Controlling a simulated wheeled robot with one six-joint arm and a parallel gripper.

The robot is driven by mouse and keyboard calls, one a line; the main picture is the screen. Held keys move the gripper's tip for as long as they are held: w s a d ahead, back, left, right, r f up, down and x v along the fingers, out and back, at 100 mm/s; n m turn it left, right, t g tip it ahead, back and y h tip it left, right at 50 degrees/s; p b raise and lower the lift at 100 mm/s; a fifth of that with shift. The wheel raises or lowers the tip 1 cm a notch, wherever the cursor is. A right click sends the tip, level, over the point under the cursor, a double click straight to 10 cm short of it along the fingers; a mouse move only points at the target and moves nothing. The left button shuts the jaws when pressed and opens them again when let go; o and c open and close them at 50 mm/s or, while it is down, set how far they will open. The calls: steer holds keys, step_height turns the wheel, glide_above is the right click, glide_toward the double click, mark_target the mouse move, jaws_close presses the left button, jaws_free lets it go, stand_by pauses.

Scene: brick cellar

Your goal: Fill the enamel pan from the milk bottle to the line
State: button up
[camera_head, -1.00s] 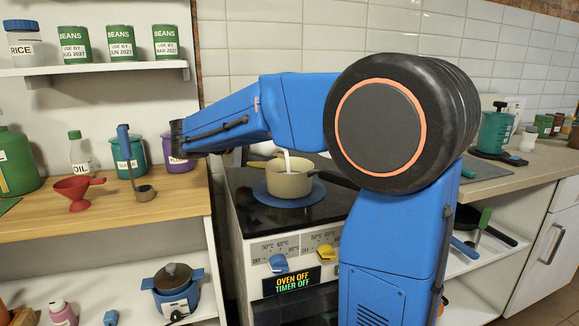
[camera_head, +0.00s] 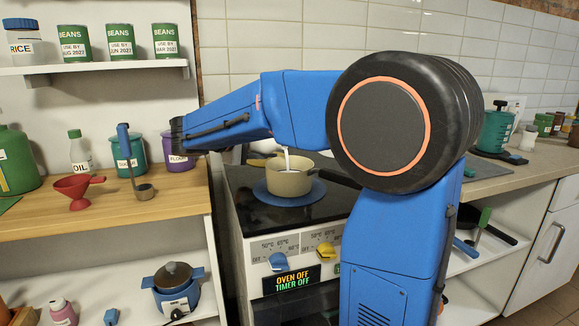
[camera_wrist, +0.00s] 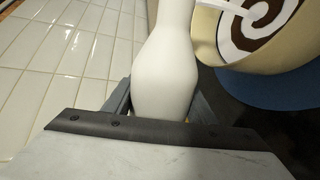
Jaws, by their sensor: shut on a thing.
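The cream enamel pan (camera_head: 289,182) stands on a blue round mat on the black stove top. A thin white stream (camera_head: 287,160) runs down into it. In the wrist view the pan (camera_wrist: 233,79) is at the upper right, partly cut off, and its inside shows a brown and white swirl. No fill line can be made out. My gripper (camera_wrist: 162,104) is shut around the white milk bottle (camera_wrist: 168,50), whose neck points to the top of the wrist view, beside the pan. In the head view my arm hides the bottle and gripper.
The blue mat (camera_head: 262,193) lies under the pan. A wooden counter (camera_head: 105,205) at left holds a red funnel (camera_head: 78,190), a ladle (camera_head: 144,191) and several containers. Tiled wall (camera_wrist: 40,70) is close on the left in the wrist view.

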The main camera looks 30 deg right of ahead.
steer(key=shift+w+a+f+n+g, duration=0.1)
steer(key=shift+w+f+n+g, duration=0.2)
steer(key=shift+f+n, duration=0.25)
steer(key=shift+w+a+f+n+g, duration=0.1)
steer(key=shift+w+f+n+g, duration=0.1)
steer(key=shift+w+f+n, duration=0.25)
steer(key=shift+s+d+r+n+h, duration=0.2)
steer(key=shift+s+n+h, duration=0.1)
steer(key=shift+s+n, duration=0.15)
steer(key=shift+s+r+n+g, duration=0.4)
steer(key=shift+r+n, duration=0.25)
steer(key=shift+n, duration=0.1)
steer(key=shift+s+d+r+n+g+h+b, duration=0.15)
steer(key=shift+r+n+g+h+b, duration=0.3)
steer(key=shift+n, duration=1.1)
steer(key=shift+s+r+n+g+h+b, duration=0.15)
steer(key=shift+r+n+h+b, duration=0.35)
steer(key=shift+n, duration=1.1)
steer(key=shift+s+d+r+n+g+h+b, duration=0.1)
steer(key=shift+r+n+g+h+b, duration=0.4)
steer(key=shift+n, duration=1.05)
step_height(320, 180, up, 6)
